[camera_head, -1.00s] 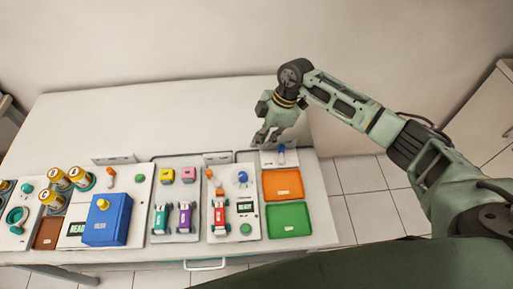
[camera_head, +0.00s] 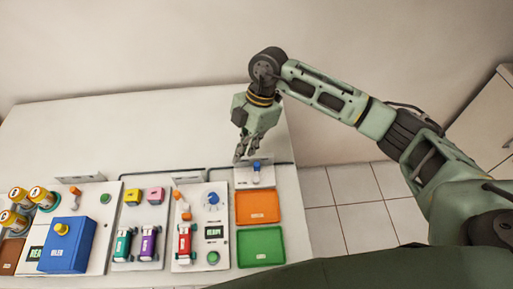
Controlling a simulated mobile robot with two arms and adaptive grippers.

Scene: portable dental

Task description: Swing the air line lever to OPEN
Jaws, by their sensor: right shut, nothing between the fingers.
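A small lever with a blue handle (camera_head: 256,168) stands on a white panel (camera_head: 241,181) at the back right of the bench, behind the orange tray. I take it for the air line lever; any OPEN marking on its panel is too small to read. My right gripper (camera_head: 240,159) points down just left of and behind the blue handle. Its fingers are shut and empty. In this view I cannot tell whether a fingertip touches the lever. My left gripper is not in view.
An orange tray (camera_head: 270,207) and a green tray (camera_head: 277,247) lie in front of the lever panel. To the left are a panel with a blue knob (camera_head: 212,198), toy-like cars and a blue box (camera_head: 54,258). The bench's back (camera_head: 110,130) is clear.

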